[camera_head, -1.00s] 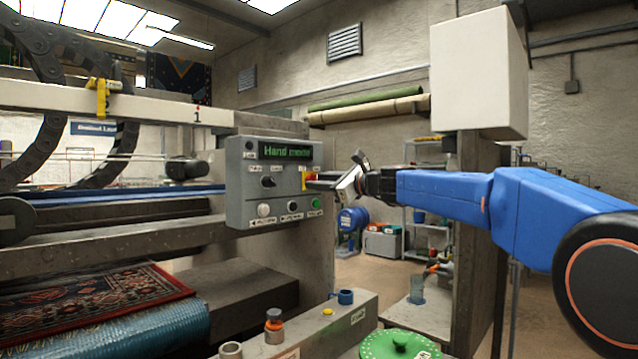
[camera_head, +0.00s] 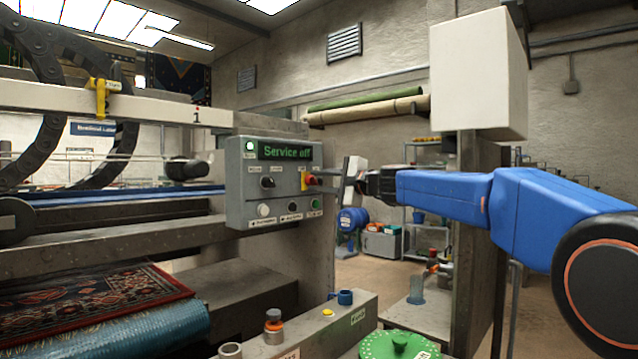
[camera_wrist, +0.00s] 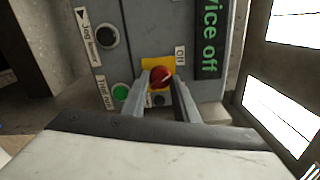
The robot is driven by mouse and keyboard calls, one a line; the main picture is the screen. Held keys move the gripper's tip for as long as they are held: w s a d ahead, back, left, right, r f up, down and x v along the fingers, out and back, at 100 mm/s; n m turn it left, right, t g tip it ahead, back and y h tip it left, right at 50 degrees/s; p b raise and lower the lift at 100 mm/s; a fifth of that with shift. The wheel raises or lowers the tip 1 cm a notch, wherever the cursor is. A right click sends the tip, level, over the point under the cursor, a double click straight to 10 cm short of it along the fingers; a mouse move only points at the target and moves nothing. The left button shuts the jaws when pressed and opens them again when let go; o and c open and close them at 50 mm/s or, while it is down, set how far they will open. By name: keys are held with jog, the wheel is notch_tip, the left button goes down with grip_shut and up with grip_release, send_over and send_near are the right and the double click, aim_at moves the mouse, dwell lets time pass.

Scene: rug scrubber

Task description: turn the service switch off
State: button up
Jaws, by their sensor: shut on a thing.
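The service switch (camera_wrist: 160,77) is a red knob on a yellow plate at the right side of the grey control panel (camera_head: 240,200). It also shows in the head view (camera_head: 309,180), partly behind my fingers. The panel's display (camera_head: 286,151) reads "Service off" in green letters, and a lamp at its left is lit green. My gripper (camera_wrist: 160,92) is at the panel with its two fingers on either side of the red knob, shut on it. In the wrist view the fingers reach from below, and the gripper body hides the lower part.
A green button (camera_wrist: 121,92) sits close beside the switch. A black selector knob (camera_head: 267,183) and a white button (camera_head: 264,210) are on the same panel. A patterned rug (camera_head: 90,300) lies below left. A green round lid (camera_head: 400,345) is at the front.

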jog(key=shift+n, duration=0.5)
jog(key=o, duration=1)
jog(key=shift+o, duration=0.2)
jog(key=shift+s+d, duration=0.1)
jog(key=shift+d, duration=0.05)
jog(key=v, duration=1.7)
jog(key=shift+s+f, duration=0.1)
